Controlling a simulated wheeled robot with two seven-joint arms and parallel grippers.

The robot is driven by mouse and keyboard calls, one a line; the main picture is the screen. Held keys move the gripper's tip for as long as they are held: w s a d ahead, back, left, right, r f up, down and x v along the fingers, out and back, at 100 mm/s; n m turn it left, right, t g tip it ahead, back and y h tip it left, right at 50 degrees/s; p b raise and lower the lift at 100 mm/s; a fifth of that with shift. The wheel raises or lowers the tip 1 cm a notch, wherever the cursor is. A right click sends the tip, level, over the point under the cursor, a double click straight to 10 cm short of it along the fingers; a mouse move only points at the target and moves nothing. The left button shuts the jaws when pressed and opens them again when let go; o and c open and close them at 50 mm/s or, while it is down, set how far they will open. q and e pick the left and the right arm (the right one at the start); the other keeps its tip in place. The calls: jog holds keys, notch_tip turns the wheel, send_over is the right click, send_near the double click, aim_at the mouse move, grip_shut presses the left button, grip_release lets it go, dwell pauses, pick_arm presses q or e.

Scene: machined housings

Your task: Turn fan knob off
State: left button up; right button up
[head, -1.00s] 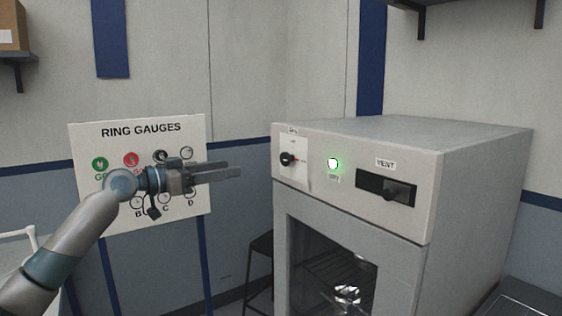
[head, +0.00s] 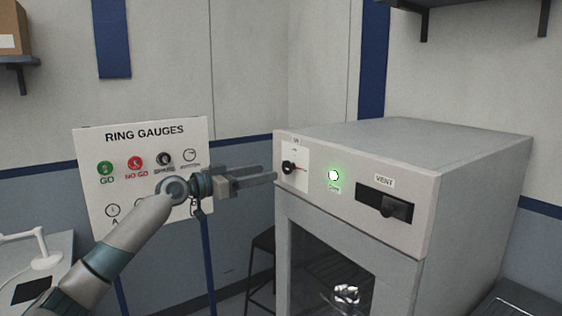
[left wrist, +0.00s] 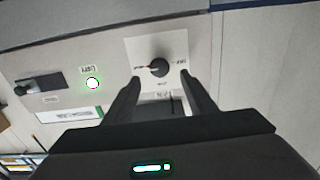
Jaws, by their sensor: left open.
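The fan knob (head: 289,168) is a small black knob with a red mark, on a white plate at the left of the oven-like cabinet's front panel. In the left wrist view the knob (left wrist: 159,68) sits ahead of and between my fingertips, apart from them. My left gripper (head: 268,173) is open and empty, just left of the knob in the head view. Its two fingers (left wrist: 160,80) frame the plate in the left wrist view. The small label at the plate is too blurred to read. My right gripper is not in view.
A lit green lamp (head: 333,175) and a black vent slider (head: 396,208) are on the same panel, right of the knob. A ring gauges board (head: 150,150) stands behind my left arm. A dark stool (head: 262,243) is beside the cabinet (head: 460,190).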

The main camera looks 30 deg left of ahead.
aim_at(285, 168)
pick_arm(q)
jog(key=p+x, duration=0.1)
jog(key=x, duration=0.1)
jog(key=p+x, duration=0.1)
jog(key=x, duration=0.2)
jog(key=shift+w+d+r+p, duration=0.2)
jog(key=shift+w+p, duration=0.1)
jog(key=shift+p, duration=0.05)
jog(key=shift+p+x, duration=0.3)
jog(key=shift+x, duration=0.5)
jog(key=shift+f, duration=0.2)
jog(key=c, duration=1)
